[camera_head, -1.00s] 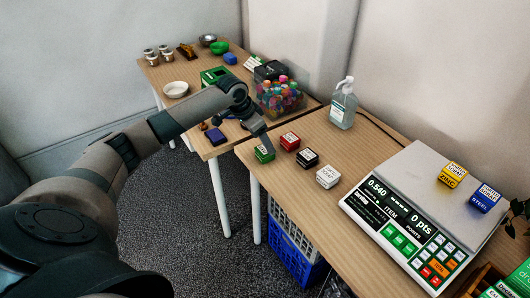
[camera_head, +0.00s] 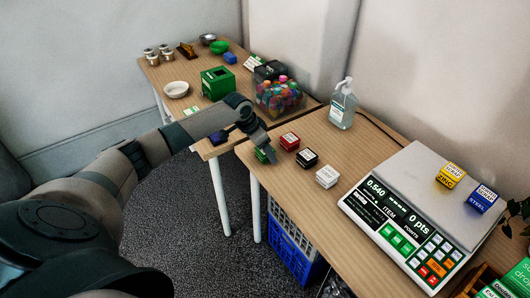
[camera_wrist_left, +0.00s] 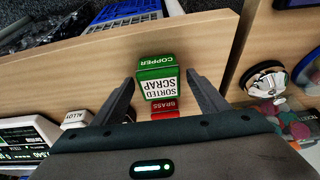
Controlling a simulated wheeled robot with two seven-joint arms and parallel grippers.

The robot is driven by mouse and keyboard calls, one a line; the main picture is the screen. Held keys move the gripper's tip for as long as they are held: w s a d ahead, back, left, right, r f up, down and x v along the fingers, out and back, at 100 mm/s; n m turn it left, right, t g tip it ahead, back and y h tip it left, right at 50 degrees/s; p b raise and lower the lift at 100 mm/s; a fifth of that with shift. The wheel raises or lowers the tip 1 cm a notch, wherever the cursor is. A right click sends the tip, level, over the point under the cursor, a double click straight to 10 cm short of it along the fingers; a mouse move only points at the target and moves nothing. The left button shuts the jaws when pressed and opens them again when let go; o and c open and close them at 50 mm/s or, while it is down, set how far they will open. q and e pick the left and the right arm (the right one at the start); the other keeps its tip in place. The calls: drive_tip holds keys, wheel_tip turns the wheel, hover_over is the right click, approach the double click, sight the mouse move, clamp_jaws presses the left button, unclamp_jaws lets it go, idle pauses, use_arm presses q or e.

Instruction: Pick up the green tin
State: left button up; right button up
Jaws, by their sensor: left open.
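The green tin (camera_wrist_left: 157,72), marked COPPER and SORTED SCRAP, stands at the near left corner of the scale table. In the head view the green tin (camera_head: 262,157) is partly hidden by my left gripper (camera_head: 268,154). In the left wrist view my left gripper (camera_wrist_left: 157,95) is open, with one finger on each side of the tin; a gap shows beside it and I cannot tell whether either finger touches. My right gripper is in neither view.
A red tin (camera_head: 289,141), a black tin (camera_head: 307,158) and a white tin (camera_head: 327,177) stand in a row beside it. The scale (camera_head: 420,215) carries a yellow tin (camera_head: 450,174) and a blue tin (camera_head: 484,199). A sanitizer bottle (camera_head: 342,106) stands behind. A blue crate (camera_head: 290,250) sits below.

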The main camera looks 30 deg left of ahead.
use_arm(q)
drive_tip(key=shift+w+f, duration=0.1)
drive_tip(key=shift+f, duration=0.1)
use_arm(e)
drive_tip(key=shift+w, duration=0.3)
use_arm(q)
drive_tip(key=c, duration=1.2)
drive_tip(key=shift+c, duration=0.2)
drive_tip(key=shift+r, duration=0.15)
